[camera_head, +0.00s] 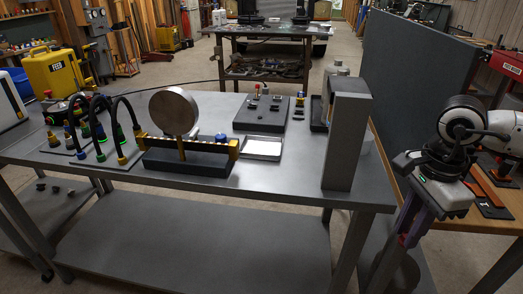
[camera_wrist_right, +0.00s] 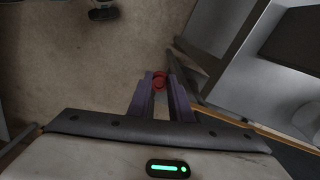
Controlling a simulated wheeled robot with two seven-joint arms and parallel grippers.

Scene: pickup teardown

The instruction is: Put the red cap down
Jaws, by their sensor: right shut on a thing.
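My right gripper (camera_head: 404,236) hangs fingers down beyond the right end of the grey metal table (camera_head: 290,190), below tabletop level. In the right wrist view its two purple fingers (camera_wrist_right: 160,77) are closed on a small round red cap (camera_wrist_right: 159,83) at their tips. Bare floor shows beyond the cap in that view. The cap cannot be made out in the head view. My left gripper is in neither view.
A tall grey block (camera_head: 344,140) stands at the table's right end. A shallow metal tray (camera_head: 262,148), a dark box (camera_head: 262,114) and a black base with a round disc (camera_head: 173,111) stand left of it. A dark panel (camera_head: 413,75) rises behind. The front tabletop has bare room.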

